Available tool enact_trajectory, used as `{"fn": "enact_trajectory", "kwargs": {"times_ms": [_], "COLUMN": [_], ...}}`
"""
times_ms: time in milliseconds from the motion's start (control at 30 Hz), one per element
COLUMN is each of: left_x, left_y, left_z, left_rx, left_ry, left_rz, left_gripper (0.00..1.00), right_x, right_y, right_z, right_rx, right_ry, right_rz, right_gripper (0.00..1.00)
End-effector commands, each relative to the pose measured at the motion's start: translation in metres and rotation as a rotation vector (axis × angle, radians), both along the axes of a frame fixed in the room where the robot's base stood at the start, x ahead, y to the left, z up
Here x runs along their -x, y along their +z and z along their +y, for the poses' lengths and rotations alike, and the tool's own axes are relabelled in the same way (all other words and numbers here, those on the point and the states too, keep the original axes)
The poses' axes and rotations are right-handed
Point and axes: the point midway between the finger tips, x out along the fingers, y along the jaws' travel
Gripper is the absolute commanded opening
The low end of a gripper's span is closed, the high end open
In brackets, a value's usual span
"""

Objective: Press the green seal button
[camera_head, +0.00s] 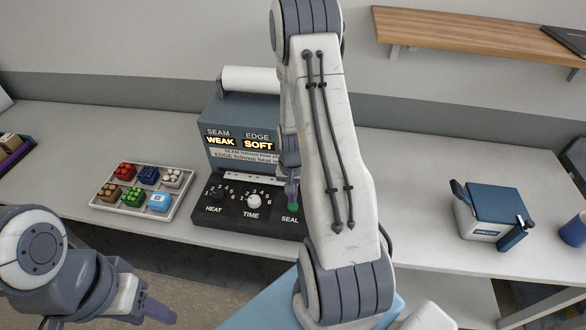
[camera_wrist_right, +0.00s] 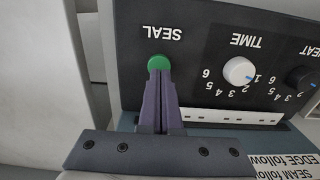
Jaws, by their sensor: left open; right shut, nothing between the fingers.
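In the right wrist view the green button (camera_wrist_right: 159,62) shows at the tips of my right gripper (camera_wrist_right: 159,78). The right gripper is shut and empty, its fingertips at the button's edge; I cannot tell if they touch it. In the head view my right gripper (camera_head: 291,192) is partly hidden by my right arm. My left gripper (camera_head: 150,308) is low at the left, away from the machine.
The machine has a heat knob (camera_head: 217,193), a time knob (camera_head: 254,201) and a lit display (camera_head: 240,142) reading WEAK and SOFT. A tray (camera_head: 101,203) of coloured blocks stands to its left. A blue and white box (camera_head: 490,212) and a blue cup (camera_head: 573,232) stand right.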

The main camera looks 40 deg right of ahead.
Motion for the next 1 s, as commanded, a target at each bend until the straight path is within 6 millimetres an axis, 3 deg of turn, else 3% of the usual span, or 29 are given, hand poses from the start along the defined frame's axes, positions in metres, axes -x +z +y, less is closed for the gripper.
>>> {"fn": "enact_trajectory", "kwargs": {"times_ms": [33, 100, 500, 700, 1000], "left_x": [0.0, 0.0, 0.0, 0.0, 0.0], "left_y": [0.018, -0.001, -0.017, -0.019, -0.018], "left_z": [0.0, 0.0, 0.0, 0.0, 0.0], "left_rx": [0.0, 0.001, 0.0, 0.0, 0.0], "left_ry": [-0.001, -0.001, 0.003, 0.004, 0.004], "left_rz": [0.0, -0.001, 0.0, 0.0, 0.0], "left_gripper": [0.5, 0.5, 0.5, 0.5, 0.5], "right_x": [-0.001, -0.003, -0.003, -0.002, -0.002], "right_y": [0.022, 0.025, 0.097, 0.11, 0.111], "right_z": [0.0, -0.001, -0.001, 0.0, 0.0], "right_rx": [0.002, 0.005, 0.005, 0.003, 0.003], "right_ry": [0.002, 0.001, 0.001, 0.001, 0.001], "right_rz": [-0.004, -0.01, -0.008, -0.005, -0.005], "right_gripper": [0.0, 0.0, 0.0, 0.0, 0.0]}}
